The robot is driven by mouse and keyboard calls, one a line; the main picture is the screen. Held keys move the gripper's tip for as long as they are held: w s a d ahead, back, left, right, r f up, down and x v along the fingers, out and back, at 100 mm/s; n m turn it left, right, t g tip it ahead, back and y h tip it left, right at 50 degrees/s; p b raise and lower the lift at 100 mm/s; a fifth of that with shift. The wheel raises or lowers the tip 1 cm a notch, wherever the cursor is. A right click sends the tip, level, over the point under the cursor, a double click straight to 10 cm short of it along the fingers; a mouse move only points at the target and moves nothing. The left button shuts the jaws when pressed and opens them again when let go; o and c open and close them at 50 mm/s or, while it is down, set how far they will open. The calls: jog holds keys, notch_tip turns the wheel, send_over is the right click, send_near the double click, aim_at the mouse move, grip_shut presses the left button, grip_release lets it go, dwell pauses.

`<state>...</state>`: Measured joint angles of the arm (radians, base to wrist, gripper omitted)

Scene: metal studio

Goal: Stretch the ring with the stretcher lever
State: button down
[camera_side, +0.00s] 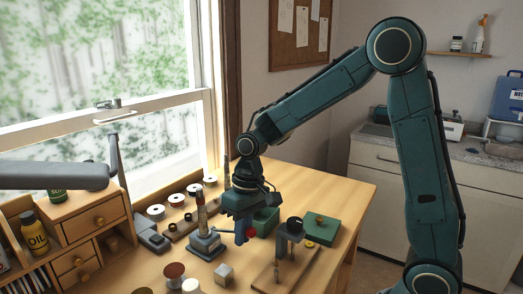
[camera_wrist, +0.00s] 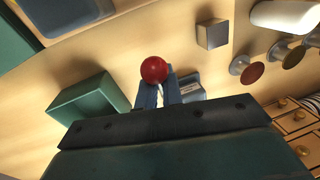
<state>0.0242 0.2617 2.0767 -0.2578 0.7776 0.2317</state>
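The ring stretcher (camera_side: 206,243) stands on the bench, a grey-blue base with an upright post banded in red and light metal. Part of its base shows in the wrist view (camera_wrist: 190,86). Its lever (camera_side: 224,231) reaches right from the post and ends in a red ball knob (camera_side: 250,232). The knob is also in the wrist view (camera_wrist: 153,69), just past my fingertips. My gripper (camera_side: 240,232) points down at the lever's end, its blue fingers close together beside the knob. A narrow light strip shows between them; I cannot tell whether they grip the lever. I cannot make out the ring.
A dark press-like tool on a wooden board (camera_side: 270,277) stands in front. A grey cube (camera_side: 223,274) and round-topped stakes (camera_side: 174,272) are near the front. Spools line the window side.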

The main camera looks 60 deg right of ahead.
jog(key=shift+f, duration=0.1)
jog(key=shift+s+f+t, duration=0.25)
jog(key=shift+f+t, duration=0.35)
jog(key=shift+s+f, duration=0.15)
jog(key=shift+f, duration=0.5)
jog(key=c, duration=1.6)
grip_release()
jog(key=shift+o, duration=0.2)
jog(key=shift+r, duration=0.2)
jog(key=shift+d+r, duration=0.15)
jog(key=shift+r, duration=0.4)
jog(key=v, duration=1.2)
jog(key=shift+s+r, duration=0.15)
jog(key=shift+r, duration=0.05)
